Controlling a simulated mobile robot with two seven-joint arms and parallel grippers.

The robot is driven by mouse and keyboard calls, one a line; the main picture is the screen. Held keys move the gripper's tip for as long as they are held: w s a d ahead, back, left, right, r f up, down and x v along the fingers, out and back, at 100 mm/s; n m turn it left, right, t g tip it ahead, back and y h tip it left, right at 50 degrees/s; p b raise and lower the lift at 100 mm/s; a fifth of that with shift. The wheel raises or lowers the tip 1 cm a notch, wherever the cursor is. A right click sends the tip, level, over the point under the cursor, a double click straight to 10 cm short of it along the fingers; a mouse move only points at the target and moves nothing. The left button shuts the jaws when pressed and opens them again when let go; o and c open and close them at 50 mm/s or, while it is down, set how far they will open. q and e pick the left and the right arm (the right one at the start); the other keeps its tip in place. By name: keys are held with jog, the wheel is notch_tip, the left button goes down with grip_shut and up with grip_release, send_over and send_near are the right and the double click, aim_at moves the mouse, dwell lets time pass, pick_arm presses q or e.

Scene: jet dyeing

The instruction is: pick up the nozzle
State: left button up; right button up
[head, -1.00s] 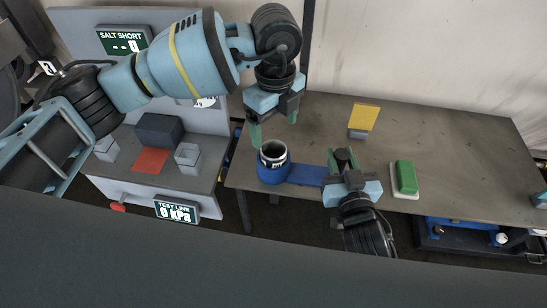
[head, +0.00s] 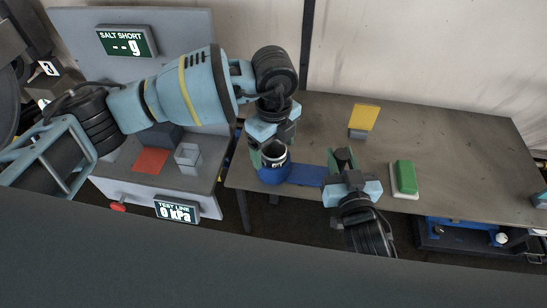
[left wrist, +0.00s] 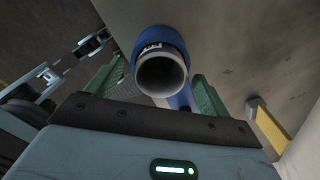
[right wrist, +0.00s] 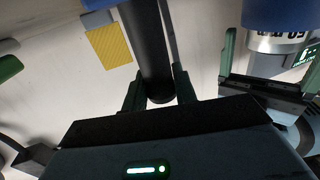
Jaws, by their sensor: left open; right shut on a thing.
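The nozzle (head: 273,153) appears to be the pale grey tube with a dark open mouth, standing in a blue round holder (head: 272,176) at the table's left front edge. In the left wrist view the tube's mouth (left wrist: 162,76) lies between the fingers. My left gripper (head: 271,148) is open, its fingers on either side of the tube; I cannot tell whether they touch it. My right gripper (head: 343,160) is shut on a black cylindrical handle (right wrist: 153,50), right of the holder. A blue flat bar (head: 307,175) runs between holder and handle.
A green block on a white base (head: 405,178) lies right of my right gripper. A yellow plate on a grey foot (head: 362,118) stands behind. A grey station (head: 205,128) with a red square and small boxes is at left. The table's right side is largely clear.

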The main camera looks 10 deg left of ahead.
aim_at(274, 149)
pick_arm(q)
jog(key=shift+c, duration=0.4)
jog(key=c, duration=1.3)
jog(key=shift+r, duration=0.1)
notch_tip(274, 149, up, 10)
pick_arm(e)
jog(key=o, duration=1.1)
